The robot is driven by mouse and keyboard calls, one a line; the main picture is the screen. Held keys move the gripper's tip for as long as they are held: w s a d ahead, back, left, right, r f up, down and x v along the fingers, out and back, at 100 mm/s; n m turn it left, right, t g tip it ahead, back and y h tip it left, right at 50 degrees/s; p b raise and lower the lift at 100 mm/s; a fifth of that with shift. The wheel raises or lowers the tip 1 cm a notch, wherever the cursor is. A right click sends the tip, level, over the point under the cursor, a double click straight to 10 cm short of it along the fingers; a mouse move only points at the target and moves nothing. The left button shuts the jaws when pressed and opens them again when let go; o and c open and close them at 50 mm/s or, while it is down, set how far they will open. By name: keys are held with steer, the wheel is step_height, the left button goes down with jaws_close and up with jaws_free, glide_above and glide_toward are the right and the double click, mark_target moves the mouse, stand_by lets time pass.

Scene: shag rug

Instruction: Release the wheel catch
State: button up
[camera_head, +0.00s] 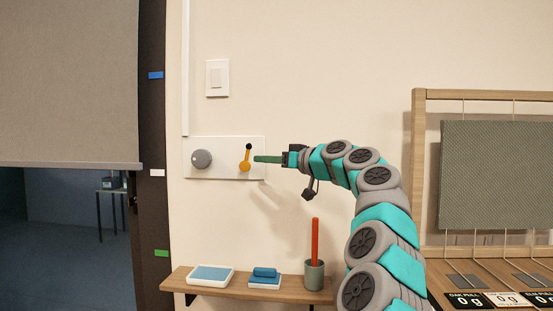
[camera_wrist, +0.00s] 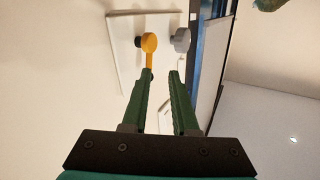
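A white wall panel (camera_head: 225,171) carries a round grey knob (camera_head: 201,159) at left and an orange lever (camera_head: 244,165) at right. The lever has a round orange hub at the bottom and a black ball at its upper end. In the wrist view the lever (camera_wrist: 149,43), its hub and the grey knob (camera_wrist: 181,40) show beyond my fingers. My gripper (camera_head: 256,159) points left at the lever, just right of it. In the wrist view my gripper (camera_wrist: 162,76) is open, with a gap between its green fingers. The lever's ball end is close to the left fingertip; contact cannot be told.
A light switch (camera_head: 217,77) is above the panel. Below, a wooden shelf (camera_head: 240,289) holds two blue-topped trays and a grey cup (camera_head: 314,275) with a red stick. A part-raised grey shutter (camera_head: 70,80) is at left. A wooden frame (camera_head: 419,180) stands at right.

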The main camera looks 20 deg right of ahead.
mark_target(247, 157)
steer(key=w+a+p, duration=0.2)
steer(key=w+p, duration=0.1)
steer(key=w, duration=0.3)
steer(key=shift+w+a+r+t, duration=0.15)
steer(key=shift+w+a+t, duration=0.15)
steer(key=shift+w, duration=0.1)
stand_by(0.3)
jaws_close()
